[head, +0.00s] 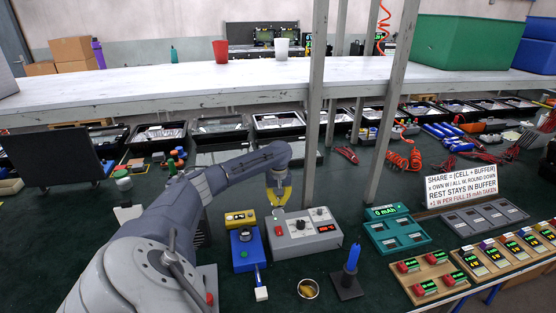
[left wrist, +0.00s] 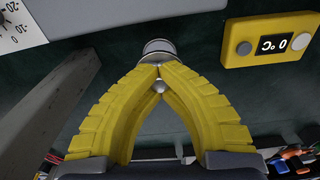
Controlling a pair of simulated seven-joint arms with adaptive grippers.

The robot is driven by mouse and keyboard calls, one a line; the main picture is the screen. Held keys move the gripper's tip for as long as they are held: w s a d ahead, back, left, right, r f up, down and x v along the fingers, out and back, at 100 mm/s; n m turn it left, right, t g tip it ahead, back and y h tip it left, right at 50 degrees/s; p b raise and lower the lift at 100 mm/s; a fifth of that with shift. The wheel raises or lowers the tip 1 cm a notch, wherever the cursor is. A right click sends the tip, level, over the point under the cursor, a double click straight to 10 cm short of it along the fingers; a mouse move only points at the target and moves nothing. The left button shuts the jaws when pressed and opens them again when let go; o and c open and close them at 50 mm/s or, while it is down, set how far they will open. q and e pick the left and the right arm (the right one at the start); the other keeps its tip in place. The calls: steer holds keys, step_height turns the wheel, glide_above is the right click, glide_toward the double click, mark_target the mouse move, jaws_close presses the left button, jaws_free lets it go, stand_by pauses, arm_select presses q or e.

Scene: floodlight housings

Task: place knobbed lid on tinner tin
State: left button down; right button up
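My left gripper (head: 278,203) hangs behind the grey dial box, its yellow fingers pointing down. In the left wrist view the fingertips of the left gripper (left wrist: 159,70) come together at the knobbed lid (left wrist: 158,49). The lid's round metallic disc shows beyond the tips, and its small ball knob sits between the fingers. The lid looks held off the table; the fingers hide part of it. The tinner tin (head: 308,290) appears to be the small open round tin with yellowish contents, at the front of the table, well apart from the gripper. My right gripper is not in view.
The grey dial box (head: 303,232) stands between gripper and tin. A blue and yellow unit (head: 247,247) is left of it. A blue stick on a dark stand (head: 349,274) is right of the tin. A shelf post (head: 313,110) rises near the gripper.

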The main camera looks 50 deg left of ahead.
mark_target(278, 212)
arm_select(q)
steer(key=shift+f, duration=2.2)
steer(key=c, duration=2.1)
jaws_free()
steer(key=shift+f, duration=0.15)
steer(key=shift+c, duration=0.2)
steer(key=o, duration=0.5)
steer(key=shift+o, duration=0.2)
steer(key=r, duration=1.2)
steer(key=shift+s+d+r, duration=0.15)
steer(key=shift+d+r, duration=0.05)
steer(key=shift+d, duration=0.05)
steer(key=shift+d, duration=0.1)
